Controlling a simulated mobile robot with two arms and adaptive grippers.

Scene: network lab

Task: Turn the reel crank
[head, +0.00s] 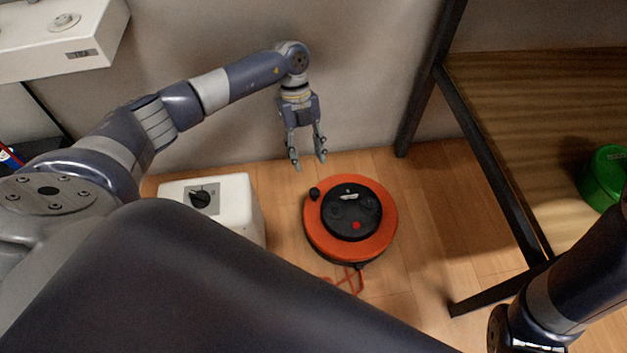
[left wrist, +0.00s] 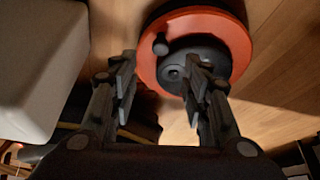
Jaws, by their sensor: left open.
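The orange cable reel (head: 384,237) lies flat on the wooden floor, with a black centre (head: 351,210) that carries sockets and a red button. Its crank knob (head: 314,193) is a small black peg at the upper left of the orange disc. My left gripper (head: 309,165) is open and empty, pointing down above and behind the reel, up and left of its centre. In the left wrist view the reel (left wrist: 236,38) shows beyond the fingers, and the crank knob (left wrist: 160,44) appears between and beyond the two fingertips. My right gripper is not in view.
A white box with a black dial (head: 200,197) stands left of the reel. A black metal frame (head: 497,190) with a wooden board stands to the right, with a green object (head: 604,178) on it. An orange cable (head: 352,282) lies in front of the reel. The wall is close behind.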

